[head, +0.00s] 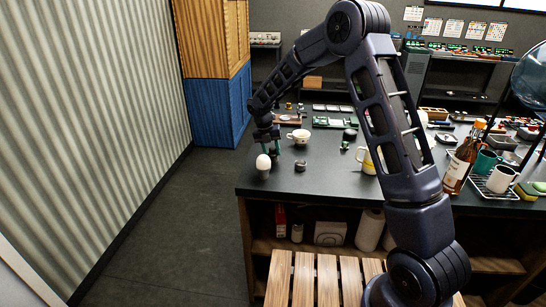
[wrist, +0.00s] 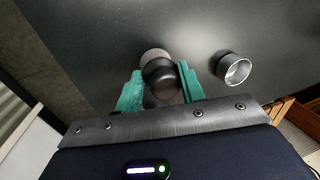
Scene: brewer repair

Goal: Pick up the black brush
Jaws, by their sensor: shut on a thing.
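In the wrist view, a rounded black object (wrist: 160,77), which I take as the black brush, sits between the two green fingers of my gripper (wrist: 161,88). The fingers are shut on it. Its lower part is partly hidden by the gripper. In the head view my gripper (head: 270,148) is low over the left end of the dark counter, and the brush cannot be made out there. I cannot tell whether the brush still touches the counter.
A white cup (head: 299,137) and a yellow-white mug (head: 367,160) stand farther right.

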